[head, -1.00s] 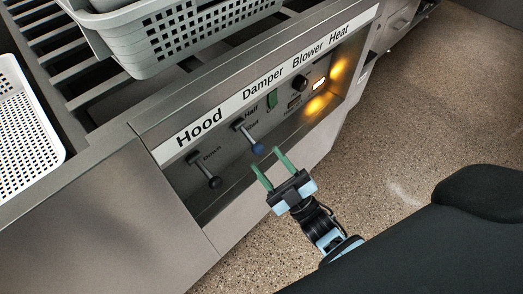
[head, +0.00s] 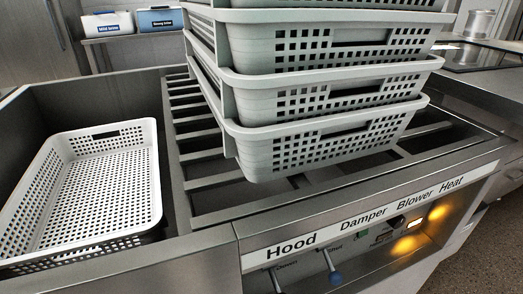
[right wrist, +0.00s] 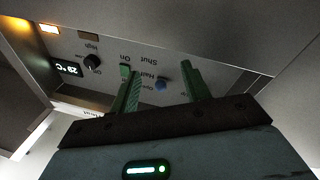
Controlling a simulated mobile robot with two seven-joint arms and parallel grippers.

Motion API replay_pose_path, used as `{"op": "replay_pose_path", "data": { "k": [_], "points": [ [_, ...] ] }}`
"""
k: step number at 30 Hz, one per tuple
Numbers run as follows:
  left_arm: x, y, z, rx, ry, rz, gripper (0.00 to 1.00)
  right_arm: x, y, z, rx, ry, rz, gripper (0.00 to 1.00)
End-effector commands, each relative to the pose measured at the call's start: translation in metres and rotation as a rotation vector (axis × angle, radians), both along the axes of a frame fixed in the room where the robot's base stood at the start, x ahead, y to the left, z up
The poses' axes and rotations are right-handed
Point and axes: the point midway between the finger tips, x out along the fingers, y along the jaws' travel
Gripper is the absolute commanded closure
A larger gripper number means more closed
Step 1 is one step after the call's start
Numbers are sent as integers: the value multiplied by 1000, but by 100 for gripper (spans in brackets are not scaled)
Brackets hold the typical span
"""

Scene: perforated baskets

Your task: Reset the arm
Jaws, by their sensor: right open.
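My right gripper (right wrist: 159,76) shows in the right wrist view, its two green fingers apart with nothing between them but the panel beyond. I cannot tell how far the fingers are from the panel. My left gripper is in neither view.
Stacked grey perforated baskets (head: 318,145) stand on the slatted metal rack (head: 208,200). A white perforated basket (head: 150,180) lies in the bay at left. Amber lights glow at the Heat end of the panel (head: 408,244). Labelled bins (head: 160,18) stand behind. Floor shows at lower right.

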Motion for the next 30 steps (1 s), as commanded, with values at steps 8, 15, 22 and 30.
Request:
{"op": "replay_pose_path", "data": {
  "k": [8, 15, 22, 30],
  "points": [
    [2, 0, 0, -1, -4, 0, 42, -137, -17, -80, 94, 604, -91, 53],
    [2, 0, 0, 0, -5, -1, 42, -245, -18, -103, 154, 1000, -142, 53],
    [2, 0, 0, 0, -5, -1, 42, -329, -14, -100, 191, 1288, -174, 53],
    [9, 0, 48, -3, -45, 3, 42, -325, -12, -57, 195, 1251, -171, 53]
  ]
}}
